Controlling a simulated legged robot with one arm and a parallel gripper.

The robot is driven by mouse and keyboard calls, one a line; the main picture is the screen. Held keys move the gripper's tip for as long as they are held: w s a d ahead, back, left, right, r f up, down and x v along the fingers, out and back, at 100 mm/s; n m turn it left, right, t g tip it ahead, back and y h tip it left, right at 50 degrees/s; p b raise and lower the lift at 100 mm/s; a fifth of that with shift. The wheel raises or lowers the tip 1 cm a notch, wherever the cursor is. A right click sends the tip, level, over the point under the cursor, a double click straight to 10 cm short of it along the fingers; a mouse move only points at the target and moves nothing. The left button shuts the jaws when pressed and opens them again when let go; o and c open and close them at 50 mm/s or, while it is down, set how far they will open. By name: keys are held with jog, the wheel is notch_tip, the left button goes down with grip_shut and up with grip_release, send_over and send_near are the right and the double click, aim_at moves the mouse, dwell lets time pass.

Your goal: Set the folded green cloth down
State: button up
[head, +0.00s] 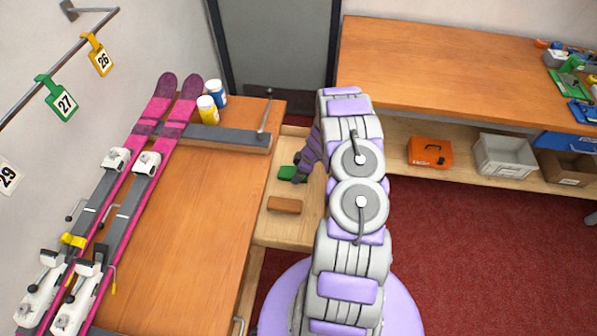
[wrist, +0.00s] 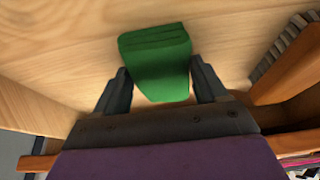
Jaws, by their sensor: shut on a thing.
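The folded green cloth (head: 287,173) is between the fingers of my gripper (head: 297,176) in the head view, over the light wooden tray or drawer (head: 262,228) beside the bench. In the wrist view the cloth (wrist: 155,55) shows folded layers along its far edge, and my gripper (wrist: 160,85) is shut on its near part. Light wood lies behind and below the cloth. I cannot tell whether the cloth touches that wood. My arm hides the right part of the tray.
A brown block (head: 284,205) lies in the tray near the cloth; a brush-like thing (wrist: 285,55) shows at right in the wrist view. Pink skis (head: 130,200) and two bottles (head: 208,108) are on the left bench (head: 185,220). An orange case (head: 430,152) sits on the right shelf.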

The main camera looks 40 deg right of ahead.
jog(key=shift+a+r, duration=0.1)
jog(key=shift+a, duration=0.1)
jog(key=o, duration=0.5)
jog(key=shift+d, duration=0.1)
jog(key=o, duration=0.4)
jog(key=shift+d+f, duration=0.2)
jog(key=shift+d, duration=0.05)
jog(key=shift+o, duration=0.2)
jog(key=shift+a, duration=0.1)
jog(key=shift+a+r, duration=0.1)
